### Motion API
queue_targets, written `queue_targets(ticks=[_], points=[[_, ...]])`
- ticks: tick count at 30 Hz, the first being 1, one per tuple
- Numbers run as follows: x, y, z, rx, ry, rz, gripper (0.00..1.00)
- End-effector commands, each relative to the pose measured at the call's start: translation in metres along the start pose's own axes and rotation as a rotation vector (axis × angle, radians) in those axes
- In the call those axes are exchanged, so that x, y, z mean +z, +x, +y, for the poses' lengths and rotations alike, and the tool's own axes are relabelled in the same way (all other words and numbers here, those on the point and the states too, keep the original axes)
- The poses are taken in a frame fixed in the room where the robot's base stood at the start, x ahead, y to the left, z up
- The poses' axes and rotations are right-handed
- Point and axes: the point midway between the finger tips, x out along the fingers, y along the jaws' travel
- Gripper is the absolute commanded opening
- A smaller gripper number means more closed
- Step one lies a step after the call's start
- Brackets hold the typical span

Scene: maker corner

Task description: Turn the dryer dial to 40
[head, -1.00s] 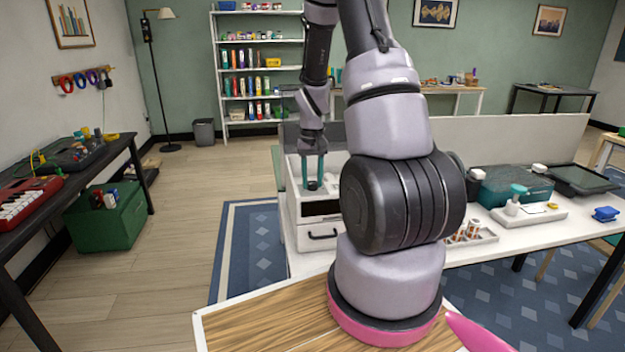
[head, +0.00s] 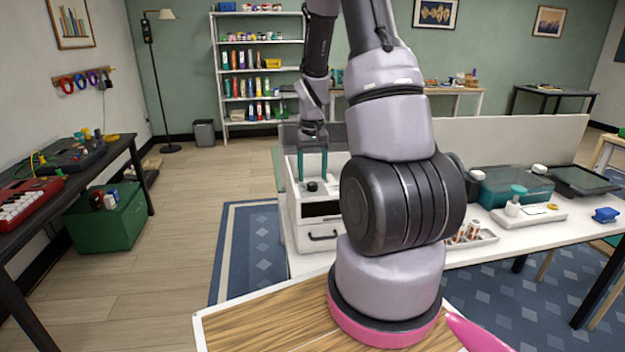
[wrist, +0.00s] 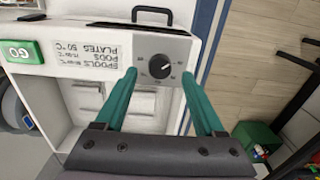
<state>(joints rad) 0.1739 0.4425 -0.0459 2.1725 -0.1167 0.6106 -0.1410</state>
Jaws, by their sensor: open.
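The dryer (head: 322,235) is a white box on the white table's left end. Its round black dial (head: 312,186) sits on a grey plate. In the wrist view the dial (wrist: 160,67) has a white pointer mark aimed right and slightly up in the picture; the scale numbers around it are too small to read. My gripper (head: 313,178) is open, with teal fingers pointing down just above the dial. In the wrist view my gripper (wrist: 159,74) has one finger on each side of the dial, with gaps, apparently not touching it.
Beside the dial is an upside-down printed label (wrist: 88,52) with temperatures, and a green GO button (wrist: 18,52). The dryer has a handle (head: 323,237) on its front. To the right stand a parts tray (head: 486,236) and a teal box (head: 515,188).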

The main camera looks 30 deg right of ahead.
Motion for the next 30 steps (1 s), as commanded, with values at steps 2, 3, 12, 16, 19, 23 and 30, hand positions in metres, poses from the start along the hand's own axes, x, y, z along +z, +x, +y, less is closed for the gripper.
queue_targets(ticks=[2,3,12,16,19,23,30], points=[[-0.001,-0.019,0.0,0.0,0.0,0.006,0.71],[-0.001,-0.027,0.0,0.0,0.001,0.005,0.71],[-0.001,-0.074,0.0,0.0,-0.001,0.002,0.71],[0.0,-0.081,0.0,0.0,-0.002,0.002,0.71],[0.0,-0.081,0.0,0.0,-0.001,0.0,0.71],[0.0,-0.081,0.0,0.0,-0.001,0.0,0.71],[0.0,-0.081,0.0,0.0,-0.001,0.0,0.71]])
